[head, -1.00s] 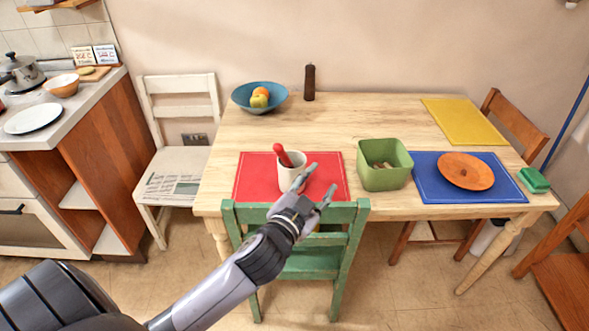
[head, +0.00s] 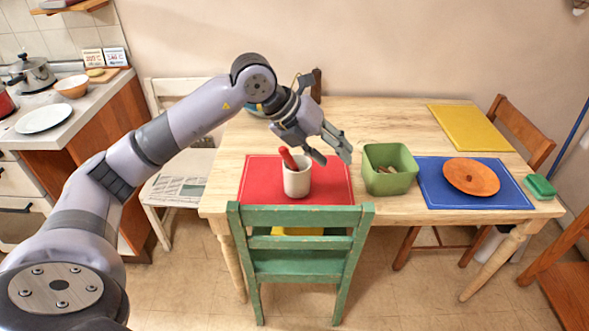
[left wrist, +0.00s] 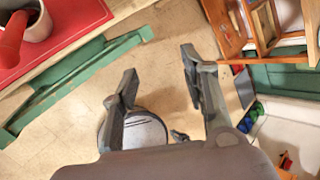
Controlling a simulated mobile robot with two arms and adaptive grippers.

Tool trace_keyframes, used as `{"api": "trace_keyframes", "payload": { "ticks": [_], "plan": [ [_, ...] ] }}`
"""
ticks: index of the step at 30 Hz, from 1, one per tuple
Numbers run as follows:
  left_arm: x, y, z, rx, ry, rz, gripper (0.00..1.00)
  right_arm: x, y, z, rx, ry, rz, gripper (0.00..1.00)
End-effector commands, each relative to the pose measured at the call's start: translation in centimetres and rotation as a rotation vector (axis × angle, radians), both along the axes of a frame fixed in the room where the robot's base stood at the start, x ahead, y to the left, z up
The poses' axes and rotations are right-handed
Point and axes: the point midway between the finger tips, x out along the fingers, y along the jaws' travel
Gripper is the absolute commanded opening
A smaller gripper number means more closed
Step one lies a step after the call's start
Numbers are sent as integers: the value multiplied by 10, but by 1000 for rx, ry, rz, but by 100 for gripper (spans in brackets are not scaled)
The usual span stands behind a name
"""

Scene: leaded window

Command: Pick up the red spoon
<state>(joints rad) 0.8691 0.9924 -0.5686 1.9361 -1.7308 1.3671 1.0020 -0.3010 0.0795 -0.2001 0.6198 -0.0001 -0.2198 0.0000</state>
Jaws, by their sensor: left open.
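The red spoon (head: 288,158) leans in a white cup (head: 297,180), its red end sticking up over the rim. The cup stands on the red placemat (head: 258,184). The spoon (left wrist: 11,40) and the cup (left wrist: 38,24) also show at the top left of the left wrist view. My left gripper (head: 335,158) is open and empty. In the head view its fingers appear just right of the cup and apart from the spoon. The left wrist view shows nothing between its fingers (left wrist: 158,70). The spoon's lower part is hidden inside the cup. My right gripper is not in view.
A green box (head: 389,183) with contents stands right of the red placemat. A blue placemat (head: 433,190) bears an orange-brown plate (head: 471,176). A green chair (head: 300,217) stands at the table's front edge. My left arm partly hides the blue bowl and pepper mill behind.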

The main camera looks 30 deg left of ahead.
Motion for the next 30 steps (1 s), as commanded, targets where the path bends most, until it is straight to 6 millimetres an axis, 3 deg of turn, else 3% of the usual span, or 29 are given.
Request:
{"api": "trace_keyframes", "payload": {
  "ticks": [1,3,6,9,13,24,30],
  "plan": [
    [4,37,7,104,15,80,41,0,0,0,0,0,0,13],
    [3,77,14,216,44,182,41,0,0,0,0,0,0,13],
    [-2,118,24,319,76,294,41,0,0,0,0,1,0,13],
    [-5,138,28,367,94,352,41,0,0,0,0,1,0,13],
    [-1,143,16,380,104,367,41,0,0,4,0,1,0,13],
    [32,144,-55,376,103,363,41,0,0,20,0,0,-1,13],
    [44,144,-77,377,99,362,41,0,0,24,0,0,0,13]
  ]
}}
